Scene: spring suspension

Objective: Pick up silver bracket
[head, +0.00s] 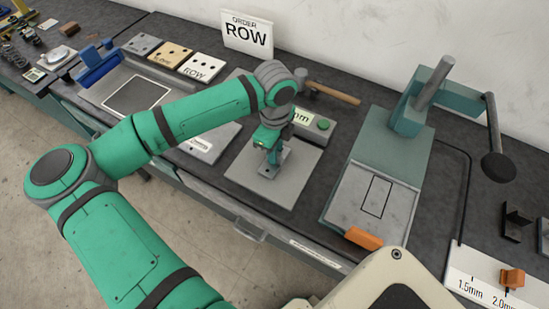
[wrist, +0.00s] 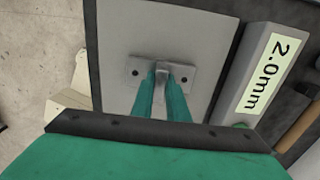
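The silver bracket (wrist: 203,75) shows in the wrist view as a small grey plate with dark holes at its ends and an upright tab in the middle. It is on or just over a light grey square plate (wrist: 190,30); I cannot tell if there is a gap beneath it. My gripper (wrist: 161,80) points down, with its two teal fingers on either side of the tab and no clear gap between them and it. In the head view my gripper (head: 271,160) is low over the grey plate (head: 292,190) and partly hides the bracket.
A green-buttoned box with a label (head: 318,121) stands behind the plate, reading 2.0mm in the wrist view. A hammer (head: 330,93) lies behind it. A teal lever press (head: 392,150) stands to the right. Sample plates (head: 170,55) and an ORDER ROW sign (head: 247,34) are at the back.

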